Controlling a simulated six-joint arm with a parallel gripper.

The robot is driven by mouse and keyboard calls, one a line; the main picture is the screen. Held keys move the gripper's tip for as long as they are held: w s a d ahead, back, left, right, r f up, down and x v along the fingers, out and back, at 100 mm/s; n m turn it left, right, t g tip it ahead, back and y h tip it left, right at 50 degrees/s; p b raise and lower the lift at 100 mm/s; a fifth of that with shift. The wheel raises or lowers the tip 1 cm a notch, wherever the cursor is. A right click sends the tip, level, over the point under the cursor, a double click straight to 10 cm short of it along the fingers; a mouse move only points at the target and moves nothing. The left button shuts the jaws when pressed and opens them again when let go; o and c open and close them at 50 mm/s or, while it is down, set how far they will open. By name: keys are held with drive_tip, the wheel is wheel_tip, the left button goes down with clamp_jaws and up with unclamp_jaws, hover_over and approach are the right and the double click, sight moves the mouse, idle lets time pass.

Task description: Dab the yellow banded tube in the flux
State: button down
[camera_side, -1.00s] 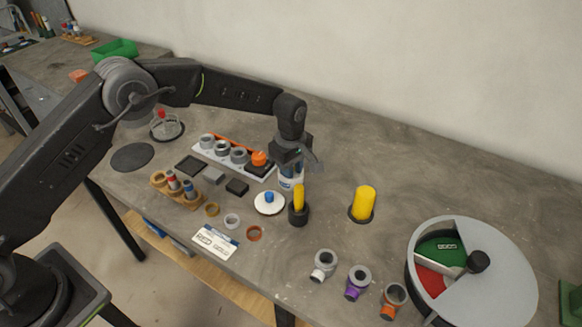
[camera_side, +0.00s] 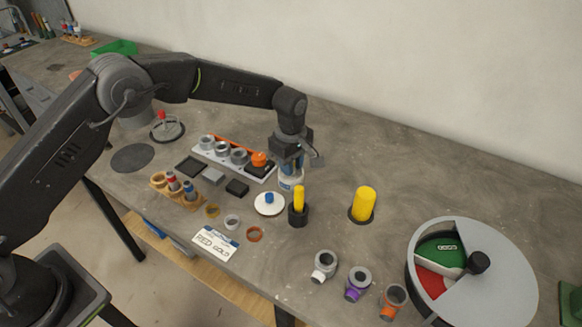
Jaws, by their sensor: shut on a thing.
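A rack of grey fittings (camera_side: 222,157) lies to the left. A thick yellow cylinder (camera_side: 364,203), several banded elbow tubes (camera_side: 357,283) and a round sectored bin (camera_side: 520,270) are to the right.

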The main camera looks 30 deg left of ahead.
drive_tip(key=shift+r, duration=2.1)
